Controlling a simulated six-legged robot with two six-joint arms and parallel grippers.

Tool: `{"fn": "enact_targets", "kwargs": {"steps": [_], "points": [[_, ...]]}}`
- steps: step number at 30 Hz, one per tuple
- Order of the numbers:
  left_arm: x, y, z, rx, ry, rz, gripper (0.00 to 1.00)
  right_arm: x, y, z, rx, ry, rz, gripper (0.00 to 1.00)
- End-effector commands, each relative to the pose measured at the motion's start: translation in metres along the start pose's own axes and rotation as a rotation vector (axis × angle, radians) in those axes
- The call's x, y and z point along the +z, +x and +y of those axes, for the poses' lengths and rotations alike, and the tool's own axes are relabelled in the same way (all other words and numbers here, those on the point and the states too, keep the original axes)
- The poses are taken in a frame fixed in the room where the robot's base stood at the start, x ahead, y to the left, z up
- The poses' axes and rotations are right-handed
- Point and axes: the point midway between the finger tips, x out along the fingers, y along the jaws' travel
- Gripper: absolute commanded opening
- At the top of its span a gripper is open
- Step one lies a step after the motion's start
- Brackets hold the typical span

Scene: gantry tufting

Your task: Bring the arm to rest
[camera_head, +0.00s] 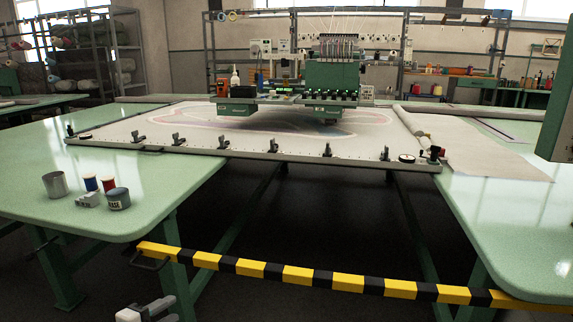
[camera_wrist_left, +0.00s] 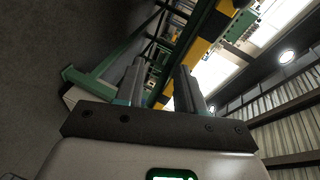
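My left gripper (camera_head: 150,308) shows at the bottom of the head view, low in front of the green table and below the striped bar. In the left wrist view the two grey fingers of the left gripper (camera_wrist_left: 158,72) stand apart with nothing between them. The gripper is open and empty. Its wrist is turned so that the wrist picture is tilted. My right arm and gripper are not seen in either view.
A yellow-black striped bar (camera_head: 310,278) spans the gap between the left table (camera_head: 30,200) and right table (camera_head: 515,235). A metal cup (camera_head: 55,185), thread spools (camera_head: 108,183) and a dark jar (camera_head: 118,199) stand on the left table. A clamped frame (camera_head: 200,140) lies behind, under the tufting machine (camera_head: 330,75).

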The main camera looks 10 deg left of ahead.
Motion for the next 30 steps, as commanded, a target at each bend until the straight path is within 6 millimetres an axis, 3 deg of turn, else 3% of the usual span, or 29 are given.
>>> {"fn": "enact_targets", "kwargs": {"steps": [1,3,6,8,12,15,18,21,24,25,30], "points": [[-0.031,0.023,0.030,0.049,-0.085,0.049,0.38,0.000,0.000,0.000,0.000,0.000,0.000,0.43],[-0.067,0.044,0.073,0.132,-0.242,0.072,0.38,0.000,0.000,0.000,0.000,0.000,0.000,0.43],[-0.117,0.058,0.140,0.289,-0.498,0.053,0.38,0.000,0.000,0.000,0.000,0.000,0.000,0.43],[-0.146,0.057,0.182,0.401,-0.658,0.011,0.38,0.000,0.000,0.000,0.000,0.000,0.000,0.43],[-0.198,0.026,0.269,0.656,-1.013,-0.191,0.38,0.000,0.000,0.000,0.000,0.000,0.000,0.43],[-0.219,-0.008,0.315,0.791,-1.225,-0.390,0.38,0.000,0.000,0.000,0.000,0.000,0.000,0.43],[-0.230,-0.048,0.348,0.877,-1.429,-0.637,0.38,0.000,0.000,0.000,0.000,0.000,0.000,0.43],[-0.232,-0.086,0.365,0.882,-1.664,-0.946,0.38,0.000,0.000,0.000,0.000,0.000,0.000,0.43],[-0.233,-0.096,0.370,0.826,-1.843,-1.139,0.38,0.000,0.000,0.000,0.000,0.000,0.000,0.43],[-0.237,-0.101,0.348,0.827,-1.835,-1.128,0.38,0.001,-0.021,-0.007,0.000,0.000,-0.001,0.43],[-0.246,-0.113,0.303,0.828,-1.830,-1.122,0.38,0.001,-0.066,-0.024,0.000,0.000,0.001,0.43]]}}
